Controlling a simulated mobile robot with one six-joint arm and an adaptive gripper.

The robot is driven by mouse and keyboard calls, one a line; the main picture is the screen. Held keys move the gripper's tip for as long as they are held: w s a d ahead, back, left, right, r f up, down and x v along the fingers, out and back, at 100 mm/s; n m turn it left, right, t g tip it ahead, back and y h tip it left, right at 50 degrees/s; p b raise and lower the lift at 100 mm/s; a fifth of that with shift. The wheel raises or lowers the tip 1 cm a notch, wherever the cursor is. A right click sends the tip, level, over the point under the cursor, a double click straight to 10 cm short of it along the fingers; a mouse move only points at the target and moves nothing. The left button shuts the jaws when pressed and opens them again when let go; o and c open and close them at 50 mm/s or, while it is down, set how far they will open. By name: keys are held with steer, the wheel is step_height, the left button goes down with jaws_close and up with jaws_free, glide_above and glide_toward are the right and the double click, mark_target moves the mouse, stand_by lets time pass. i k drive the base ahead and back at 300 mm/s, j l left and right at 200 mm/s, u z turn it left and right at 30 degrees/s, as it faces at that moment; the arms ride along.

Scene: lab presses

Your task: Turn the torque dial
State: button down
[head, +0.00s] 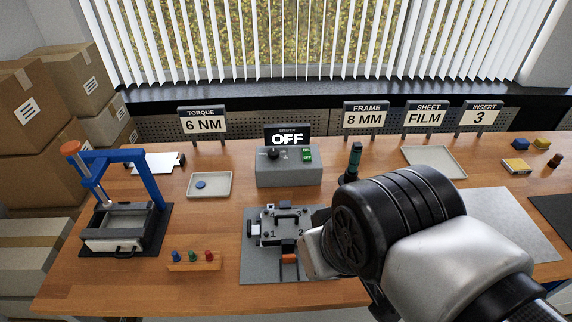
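A grey control box (289,172) stands at the back middle of the table. A black round knob (273,154), which looks like the torque dial, sits on its top left; its pointer setting is too small to read. A sign (202,122) at the back left reads TORQUE 6 NM. My arm comes in from the lower right, with its wrist in front of and right of the box. My gripper fingers are hidden behind the wrist.
A grey fixture (253,272) with clamps lies in front of the box, partly behind my wrist. A dark upright tool (354,160) stands right of the box. A blue-framed press (139,190), a tray (222,190) and a peg rack (207,266) are to the left.

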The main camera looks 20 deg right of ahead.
mark_target(273, 154)
steer(key=i+j+z, duration=0.15)
steer(key=j, duration=0.25)
steer(key=i+j+z, duration=0.2)
steer(key=j, duration=0.15)
steer(key=j+z, duration=0.15)
steer(key=j, duration=0.25)
steer(key=i, duration=0.05)
